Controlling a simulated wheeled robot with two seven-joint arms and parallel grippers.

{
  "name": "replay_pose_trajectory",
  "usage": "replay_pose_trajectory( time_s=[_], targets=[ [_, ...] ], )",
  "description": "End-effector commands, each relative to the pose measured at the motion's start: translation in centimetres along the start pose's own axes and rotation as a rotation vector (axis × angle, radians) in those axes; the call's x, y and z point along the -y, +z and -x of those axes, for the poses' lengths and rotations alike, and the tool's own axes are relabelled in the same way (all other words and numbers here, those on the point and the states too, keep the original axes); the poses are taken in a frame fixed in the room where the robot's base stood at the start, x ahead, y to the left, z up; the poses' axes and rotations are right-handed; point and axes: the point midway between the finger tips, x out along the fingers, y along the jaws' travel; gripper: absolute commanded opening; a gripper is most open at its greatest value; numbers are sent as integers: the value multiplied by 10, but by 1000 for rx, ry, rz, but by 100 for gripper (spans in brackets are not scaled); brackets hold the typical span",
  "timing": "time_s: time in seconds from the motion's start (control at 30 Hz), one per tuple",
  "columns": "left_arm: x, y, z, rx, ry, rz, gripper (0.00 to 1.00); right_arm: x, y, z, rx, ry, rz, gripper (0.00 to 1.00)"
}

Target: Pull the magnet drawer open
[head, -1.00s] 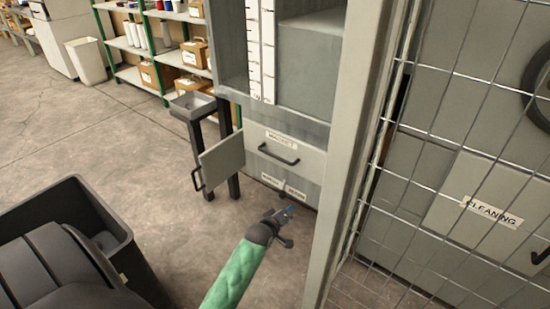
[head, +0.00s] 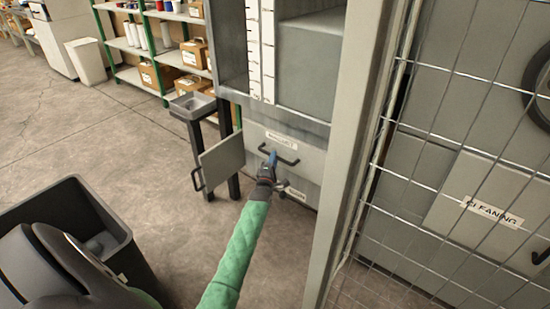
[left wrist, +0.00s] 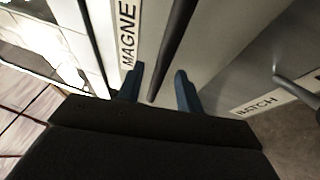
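The magnet drawer (head: 313,159) is a grey front in the tall cabinet, with a white label (head: 281,140) and a black bar handle (head: 290,159). It looks shut, flush with the cabinet. My left gripper (head: 272,158) is at the left part of the handle. In the left wrist view, the two blue fingertips of my left gripper (left wrist: 160,72) are apart, with the dark handle bar (left wrist: 175,45) running between them; gaps show on both sides. The label (left wrist: 128,35) is partly cut off there. My right gripper is not seen.
A small door (head: 222,163) stands swung open left of the drawer. A wire mesh panel (head: 470,150) and a post (head: 347,150) stand to the right. A black bin (head: 118,235) is at lower left. The floor (head: 165,180) before the cabinet is clear.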

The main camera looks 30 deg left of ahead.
Motion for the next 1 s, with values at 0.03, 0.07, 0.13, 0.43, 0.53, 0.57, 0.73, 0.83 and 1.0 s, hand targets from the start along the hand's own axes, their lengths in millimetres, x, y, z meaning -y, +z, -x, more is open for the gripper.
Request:
replay_pose_trajectory(
  time_s=[0.03,0.07,0.13,0.43,0.53,0.57,0.73,0.83,1.0],
  targets=[
    [1,0,-6,0,0,-1,36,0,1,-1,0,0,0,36],
    [0,0,-10,0,0,-1,36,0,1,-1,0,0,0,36],
    [0,0,-16,0,0,-2,36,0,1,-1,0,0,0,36],
    [0,0,-26,0,-1,-1,36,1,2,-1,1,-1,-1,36],
    [0,0,-26,0,-1,-1,36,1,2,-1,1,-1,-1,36],
    [0,0,-26,0,-1,-1,36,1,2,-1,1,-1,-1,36],
    [0,0,-26,0,-1,-2,8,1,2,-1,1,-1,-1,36],
    [0,0,-26,0,-1,-2,0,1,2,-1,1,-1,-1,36],
    [0,0,-25,0,-2,-2,0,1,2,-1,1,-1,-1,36]
  ],
)
